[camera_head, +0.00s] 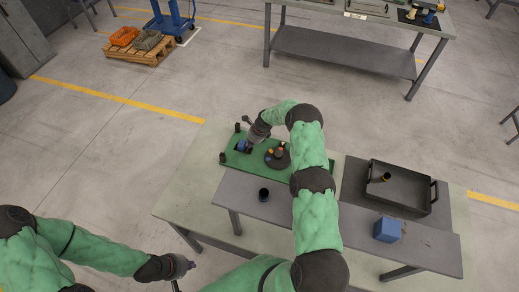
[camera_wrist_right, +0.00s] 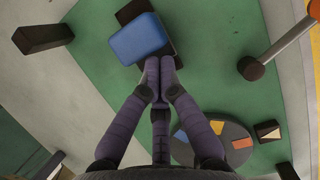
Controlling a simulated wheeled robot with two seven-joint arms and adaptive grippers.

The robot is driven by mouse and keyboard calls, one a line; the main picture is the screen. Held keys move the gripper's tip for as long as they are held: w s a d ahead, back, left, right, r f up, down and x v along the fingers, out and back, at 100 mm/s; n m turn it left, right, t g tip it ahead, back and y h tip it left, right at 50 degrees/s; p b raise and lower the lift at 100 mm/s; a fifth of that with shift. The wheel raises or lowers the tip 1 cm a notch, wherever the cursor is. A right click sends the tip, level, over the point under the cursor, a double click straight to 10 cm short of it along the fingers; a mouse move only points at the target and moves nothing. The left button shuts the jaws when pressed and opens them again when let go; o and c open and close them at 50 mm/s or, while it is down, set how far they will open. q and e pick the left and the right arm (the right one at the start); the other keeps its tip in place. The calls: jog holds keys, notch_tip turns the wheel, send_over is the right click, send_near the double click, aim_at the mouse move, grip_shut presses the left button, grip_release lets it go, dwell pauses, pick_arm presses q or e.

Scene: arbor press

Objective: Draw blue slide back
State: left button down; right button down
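The blue slide (camera_head: 241,146) is a small block on the green base plate (camera_head: 206,173) of the press. In the right wrist view the blue slide (camera_wrist_right: 140,38) sits partly over a dark rectangular part (camera_wrist_right: 134,10). My right gripper (camera_head: 248,142) reaches down beside it. In its wrist view my right gripper's (camera_wrist_right: 160,66) fingertips are together at the slide's lower right edge. I see nothing clearly between them; whether they touch the slide is unclear. My left gripper (camera_head: 186,267) hangs at the lower left, away from the table, its fingers too small to read.
A round dark dial with coloured pieces (camera_wrist_right: 215,142) stands close to my right gripper. Dark posts (camera_wrist_right: 44,36) and a handle with a ball end (camera_wrist_right: 250,68) rise nearby. A black cup (camera_head: 263,195), a blue cube (camera_head: 387,229) and a black tray (camera_head: 409,209) are further right.

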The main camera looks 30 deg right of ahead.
jog(key=shift+w+a+f, duration=0.3)
jog(key=shift+w+a, duration=0.3)
jog(key=shift+r+b, duration=0.4)
jog(key=shift+b, duration=0.05)
jog(key=shift+w+a, duration=0.15)
jog(key=shift+w, duration=0.1)
jog(key=shift+s+d+f, duration=0.1)
jog(key=shift+s+d, duration=0.2)
jog(key=shift+d, duration=0.05)
jog(key=s+d, duration=0.1)
jog(key=s+d+r, duration=0.1)
jog(key=shift+s+d, duration=0.15)
jog(key=shift+s, duration=0.2)
jog(key=v, duration=0.9)
